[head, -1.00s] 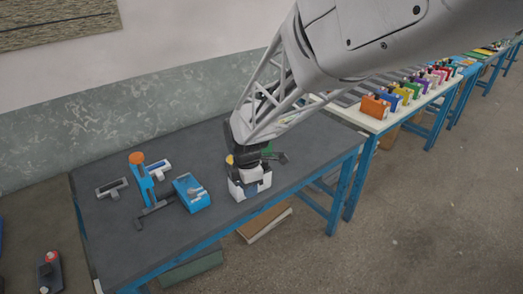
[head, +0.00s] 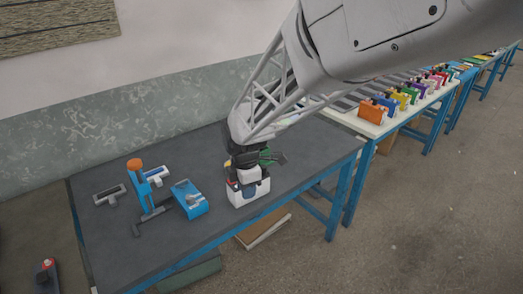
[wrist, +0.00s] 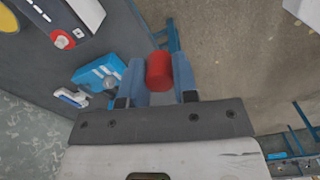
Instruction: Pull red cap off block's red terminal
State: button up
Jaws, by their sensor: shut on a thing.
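The red cap (wrist: 158,72) sits between my gripper's two blue-grey fingers (wrist: 160,80) in the wrist view. The fingers are shut on its sides. In the head view my gripper (head: 248,178) is right above the white block (head: 250,193), at the right part of the dark table. The block's front face shows, while my gripper hides much of its top. I cannot make out the cap or red terminal there, or whether they touch. A red knob with a white ring (wrist: 62,40) shows at the wrist view's upper left; I cannot tell what it belongs to.
A blue box (head: 190,198), an orange-topped blue post (head: 137,172) and a grey part (head: 110,195) stand on the table (head: 110,255) to the left. Colourful blocks (head: 371,111) line the white table at right. The table's front left is clear.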

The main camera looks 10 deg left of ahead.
jog(key=shift+r, duration=1)
jog(key=shift+r, duration=0.55)
